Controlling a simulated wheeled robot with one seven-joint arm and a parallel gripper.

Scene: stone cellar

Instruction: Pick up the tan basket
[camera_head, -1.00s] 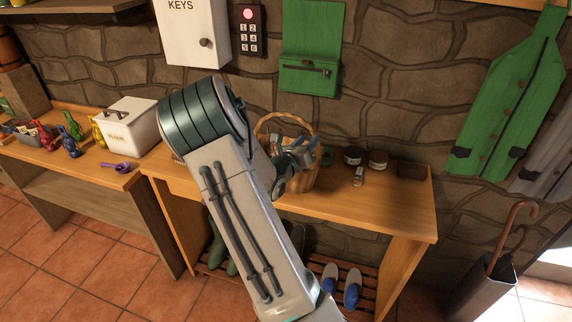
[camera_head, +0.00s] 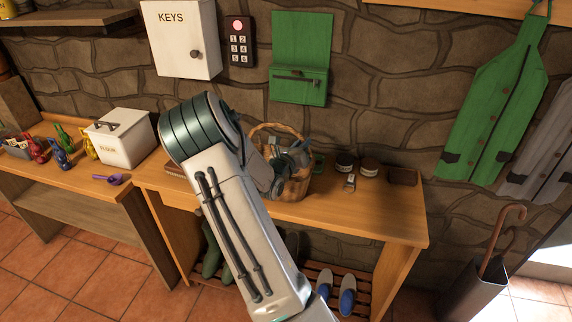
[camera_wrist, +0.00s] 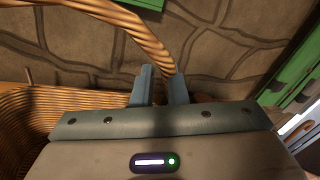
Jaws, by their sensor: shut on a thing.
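The tan basket (camera_head: 297,188) is a woven wicker basket with a tall arched handle. It stands on the wooden table against the stone wall in the head view, partly hidden behind my arm and gripper. My gripper (camera_head: 283,155) is at the basket's upper part, below the top of the handle arch. In the wrist view the handle (camera_wrist: 150,38) curves down to the fingertips of my gripper (camera_wrist: 160,80), and the basket's woven side shows at the left. The fingers are close together, shut on the handle; the exact contact is partly hidden.
On the wooden table (camera_head: 380,222), jars (camera_head: 345,162), a small brush-like item (camera_head: 350,183) and a dark brown block (camera_head: 402,176) lie right of the basket. A green wall pocket (camera_head: 300,85) hangs above. Shoes (camera_head: 347,295) sit on the slatted rack below.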

